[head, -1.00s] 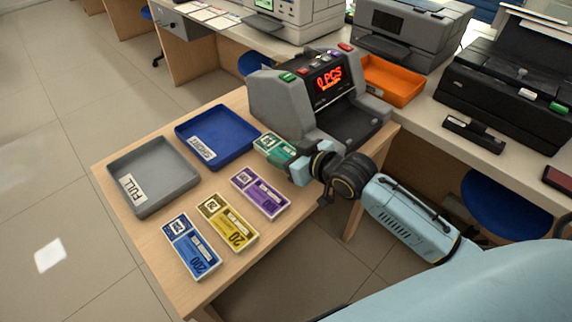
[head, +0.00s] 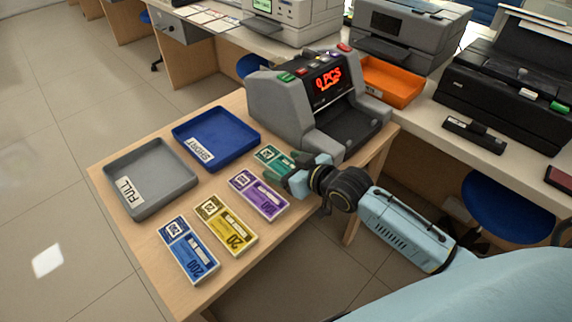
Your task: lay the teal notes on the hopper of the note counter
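The teal notes (head: 269,155) lie on the wooden table in front of the note counter (head: 292,112), in line with the other bundles. My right gripper (head: 286,167) is at their near right end, with dark fingers spread on either side of the bundle. The fingers look open, and the hand hides that end of the notes. The hopper is the counter's dark recessed part (head: 348,122) under the red display, and no notes show on it. My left gripper is not in view.
Purple notes (head: 257,194), yellow notes (head: 226,225) and blue notes (head: 189,249) lie in a row. A blue tray (head: 236,152) and a grey tray (head: 168,207) stand behind them at the left. An orange tray (head: 405,88) sits on the back counter.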

